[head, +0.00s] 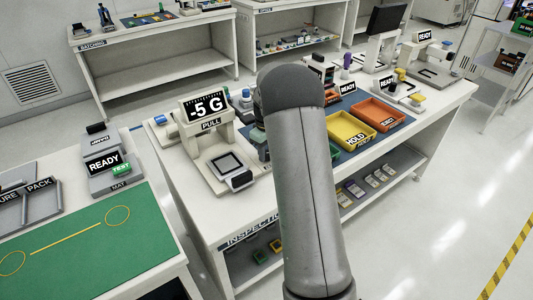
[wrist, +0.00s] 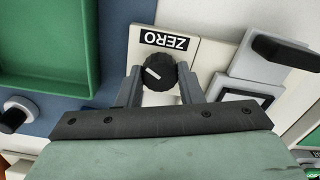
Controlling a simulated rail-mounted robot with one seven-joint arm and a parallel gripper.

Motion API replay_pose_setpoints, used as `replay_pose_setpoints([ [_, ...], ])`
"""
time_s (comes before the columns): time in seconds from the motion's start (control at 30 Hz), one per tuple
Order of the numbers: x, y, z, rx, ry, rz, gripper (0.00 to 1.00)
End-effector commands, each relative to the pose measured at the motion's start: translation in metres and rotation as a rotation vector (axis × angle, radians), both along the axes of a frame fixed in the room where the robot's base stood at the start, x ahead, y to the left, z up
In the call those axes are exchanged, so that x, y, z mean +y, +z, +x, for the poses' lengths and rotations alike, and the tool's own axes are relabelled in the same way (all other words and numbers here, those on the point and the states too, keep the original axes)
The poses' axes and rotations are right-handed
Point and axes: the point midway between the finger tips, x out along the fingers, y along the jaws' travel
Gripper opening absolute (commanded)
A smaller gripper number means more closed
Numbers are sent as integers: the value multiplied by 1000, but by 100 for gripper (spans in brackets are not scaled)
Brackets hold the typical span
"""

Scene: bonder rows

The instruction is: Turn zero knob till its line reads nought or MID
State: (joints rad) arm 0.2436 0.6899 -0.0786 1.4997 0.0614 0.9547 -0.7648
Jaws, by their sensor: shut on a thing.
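The zero knob (wrist: 159,72) is black and round with a white line, and sits below the ZERO label (wrist: 164,41) in the wrist view. The label appears upside down there. The line runs slanted, from upper left to lower right in the picture. My gripper (wrist: 159,80) has one finger on each side of the knob and is shut on it. In the head view, the pull tester (head: 205,125) shows -5 G on its display (head: 205,107). My grey arm hides the knob and gripper in that view.
A green tray (wrist: 50,45) lies at the left in the wrist view. A black-handled device (wrist: 280,52) stands close at the right. In the head view, a yellow HOLD tray (head: 350,131) and an orange REJECT tray (head: 378,113) lie right of my arm.

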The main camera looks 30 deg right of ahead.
Motion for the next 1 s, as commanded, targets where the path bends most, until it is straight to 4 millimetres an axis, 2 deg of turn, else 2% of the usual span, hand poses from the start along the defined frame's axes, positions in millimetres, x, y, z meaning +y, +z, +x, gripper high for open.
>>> replay_pose_setpoints([
  [0.6,0,1,0,-1,-575,-1,11],
  [1.0,0,1,1,-2,-818,0,11],
])
